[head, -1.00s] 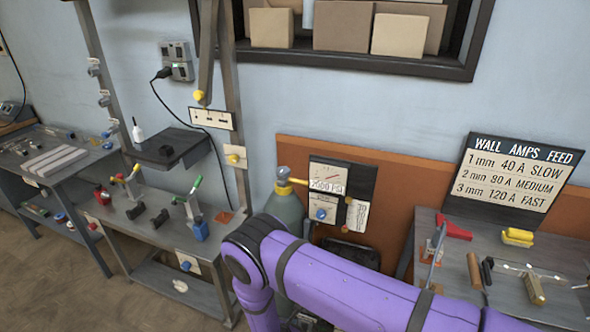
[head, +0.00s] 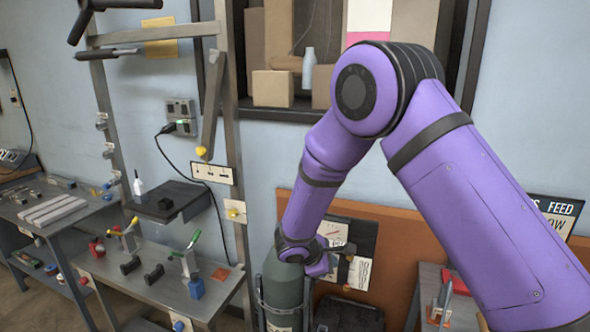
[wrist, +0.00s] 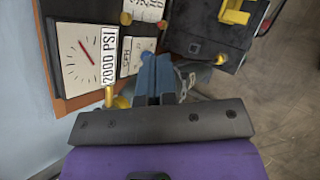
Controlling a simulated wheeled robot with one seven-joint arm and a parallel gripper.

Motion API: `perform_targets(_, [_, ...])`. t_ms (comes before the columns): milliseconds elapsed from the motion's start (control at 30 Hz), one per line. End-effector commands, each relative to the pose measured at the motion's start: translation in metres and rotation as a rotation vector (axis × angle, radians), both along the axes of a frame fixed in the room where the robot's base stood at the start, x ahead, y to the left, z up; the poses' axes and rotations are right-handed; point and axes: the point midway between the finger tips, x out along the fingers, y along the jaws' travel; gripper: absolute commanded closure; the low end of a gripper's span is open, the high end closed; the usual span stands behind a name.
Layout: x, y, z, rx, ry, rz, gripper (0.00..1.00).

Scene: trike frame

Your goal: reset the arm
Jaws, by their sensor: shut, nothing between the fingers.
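My gripper (wrist: 155,62) shows in the wrist view with its two blue-grey fingers together and nothing between them. It is in front of the gauge board (wrist: 85,55), whose white dial reads 2000 PSI. In the head view my purple arm is raised and bent at a high elbow, with its forearm hanging down to the wrist over the grey-green gas cylinder (head: 283,292). The fingers cannot be made out clearly in the head view. My arm hides part of the gauge board and most of the amps-and-feed sign (head: 562,208).
A workbench (head: 145,283) with clamps stands at the left, with a small black shelf (head: 166,200) above it. Another bench (head: 61,205) is farther left. A wall cabinet with boxes (head: 273,88) is behind my elbow. A right-hand bench (head: 430,272) is partly hidden.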

Motion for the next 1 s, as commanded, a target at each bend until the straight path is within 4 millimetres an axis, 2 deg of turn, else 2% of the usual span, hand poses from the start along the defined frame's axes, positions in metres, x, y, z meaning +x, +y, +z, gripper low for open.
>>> perform_targets(33, [0.0, -0.011, 0.022, 0.026, -0.017, -0.044, 1.0])
perform_targets(100, [-0.004, -0.025, 0.047, 0.061, -0.032, -0.106, 1.0])
perform_targets(400, [-0.036, -0.086, 0.144, 0.22, -0.104, -0.358, 1.0])
perform_targets(700, [-0.089, -0.139, 0.221, 0.396, -0.172, -0.589, 1.0])
perform_targets(1000, [-0.157, -0.18, 0.279, 0.59, -0.245, -0.795, 1.0])
